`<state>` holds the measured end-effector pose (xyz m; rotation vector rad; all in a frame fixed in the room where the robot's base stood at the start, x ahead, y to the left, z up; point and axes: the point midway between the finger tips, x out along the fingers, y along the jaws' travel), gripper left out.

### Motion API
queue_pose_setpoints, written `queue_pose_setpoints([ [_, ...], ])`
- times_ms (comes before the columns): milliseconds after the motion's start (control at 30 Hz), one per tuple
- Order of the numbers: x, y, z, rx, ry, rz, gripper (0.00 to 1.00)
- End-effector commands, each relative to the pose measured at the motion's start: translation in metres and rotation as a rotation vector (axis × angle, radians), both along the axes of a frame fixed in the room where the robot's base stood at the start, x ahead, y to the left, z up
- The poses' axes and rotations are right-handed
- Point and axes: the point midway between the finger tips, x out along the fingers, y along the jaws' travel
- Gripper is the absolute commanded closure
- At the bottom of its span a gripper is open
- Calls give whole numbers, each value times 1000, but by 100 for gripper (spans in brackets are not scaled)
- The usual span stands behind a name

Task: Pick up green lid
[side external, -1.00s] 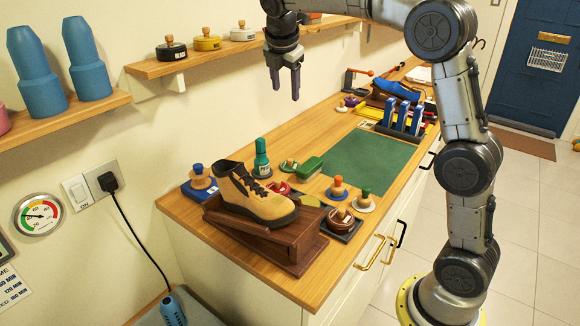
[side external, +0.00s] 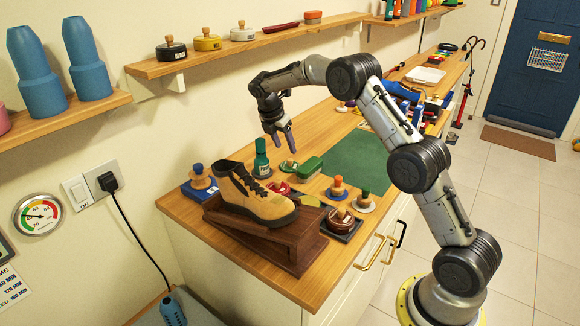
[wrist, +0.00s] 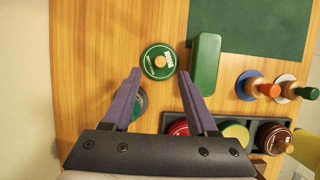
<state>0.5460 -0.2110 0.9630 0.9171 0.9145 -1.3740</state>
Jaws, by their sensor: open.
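The green lid (wrist: 149,54) is a round dark green disc with a pale label and a wooden knob, lying flat on the wooden bench. It also shows in the side view (side external: 284,167), behind the tan boot. My gripper (wrist: 160,72) is open and empty. In the wrist view the lid lies just ahead of and between the fingertips. In the side view my gripper (side external: 284,143) hangs above the lid, apart from it, with fingers pointing down.
A green block (wrist: 206,60) lies close right of the lid. A green bottle (side external: 262,158) stands close left of it in the side view. A tan boot (side external: 252,196) rests on a wooden stand in front. A green mat (wrist: 265,25) lies beyond the block.

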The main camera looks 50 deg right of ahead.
Motion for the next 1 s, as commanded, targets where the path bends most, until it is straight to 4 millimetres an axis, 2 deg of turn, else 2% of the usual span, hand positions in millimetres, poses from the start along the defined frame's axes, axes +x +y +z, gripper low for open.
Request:
queue_pose_setpoints([
  [267, -1, -7, -19, 0, 1, 0, 41],
  [533, -2, -20, -54, 1, 2, -1, 41],
  [867, -1, -23, -59, 0, -2, 1, 41],
  [1000, -1, -23, -59, 0, -1, 0, 67],
])
